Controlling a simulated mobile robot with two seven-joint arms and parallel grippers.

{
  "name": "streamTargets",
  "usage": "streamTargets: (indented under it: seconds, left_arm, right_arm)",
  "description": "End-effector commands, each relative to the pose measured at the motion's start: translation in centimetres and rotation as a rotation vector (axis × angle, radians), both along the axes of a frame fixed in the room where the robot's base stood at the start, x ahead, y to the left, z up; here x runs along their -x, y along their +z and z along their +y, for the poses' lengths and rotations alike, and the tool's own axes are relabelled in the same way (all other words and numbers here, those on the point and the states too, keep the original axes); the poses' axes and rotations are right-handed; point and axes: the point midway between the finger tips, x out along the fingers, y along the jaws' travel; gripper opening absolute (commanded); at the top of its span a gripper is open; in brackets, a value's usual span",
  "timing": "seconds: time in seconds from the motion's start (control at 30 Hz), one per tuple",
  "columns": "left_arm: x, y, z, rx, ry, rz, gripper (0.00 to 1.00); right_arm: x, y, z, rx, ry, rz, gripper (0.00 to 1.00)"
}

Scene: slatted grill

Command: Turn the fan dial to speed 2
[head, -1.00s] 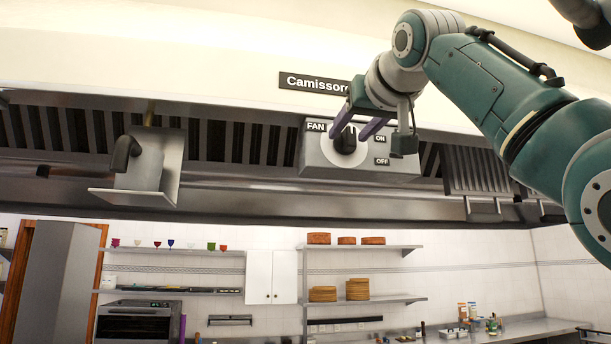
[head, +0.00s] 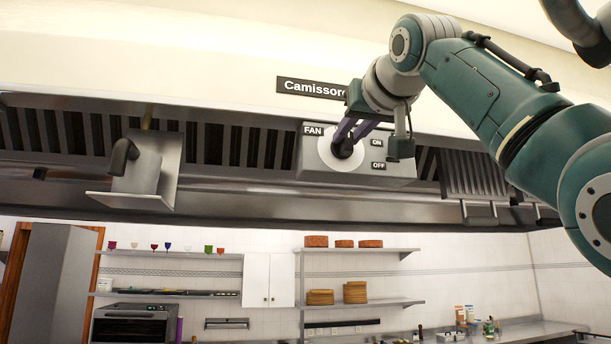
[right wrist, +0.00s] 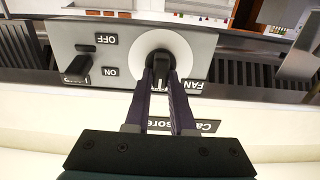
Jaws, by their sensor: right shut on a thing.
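The fan dial (head: 343,148) is a black knob on a white round plate, on a grey control box (head: 312,164) fixed to the hood. The box carries FAN, ON and OFF labels. The dial also shows in the right wrist view (right wrist: 161,66), where the box appears upside down. My right gripper (head: 346,137) reaches in from the upper right, and its purple fingers are shut on the dial; the wrist view shows the fingertips (right wrist: 161,82) at either side of the knob. No speed numbers are readable. My left gripper is not in view.
A black switch (right wrist: 77,68) sits beside the ON and OFF labels on the box. A metal bracket (head: 146,170) hangs from the hood at left. Slatted filters (head: 230,140) run along the hood. Shelves (head: 365,303) stand far below.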

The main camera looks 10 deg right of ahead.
Motion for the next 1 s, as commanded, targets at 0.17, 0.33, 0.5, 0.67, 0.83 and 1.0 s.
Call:
streamTargets:
  seconds: [0.17,0.33,0.5,0.67,0.83,1.0]
  left_arm:
    - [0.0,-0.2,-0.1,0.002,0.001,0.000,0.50]
    - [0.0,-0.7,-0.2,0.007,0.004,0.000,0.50]
    - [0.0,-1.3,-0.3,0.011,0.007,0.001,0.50]
    - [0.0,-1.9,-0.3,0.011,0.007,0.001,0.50]
    - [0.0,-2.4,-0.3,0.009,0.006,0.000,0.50]
    - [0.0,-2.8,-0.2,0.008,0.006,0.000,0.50]
  right_arm:
    - [0.0,-0.1,-0.1,-0.032,0.000,0.001,0.00]
    - [0.0,-0.1,-0.1,-0.113,0.001,0.002,0.00]
    - [0.0,-0.2,-0.2,-0.243,0.001,0.006,0.00]
    - [0.0,-0.2,-0.3,-0.393,0.002,0.012,0.00]
    - [-0.1,-0.2,-0.5,-0.556,0.001,0.017,0.00]
    - [-0.1,-0.3,-0.6,-0.717,0.000,0.023,0.00]
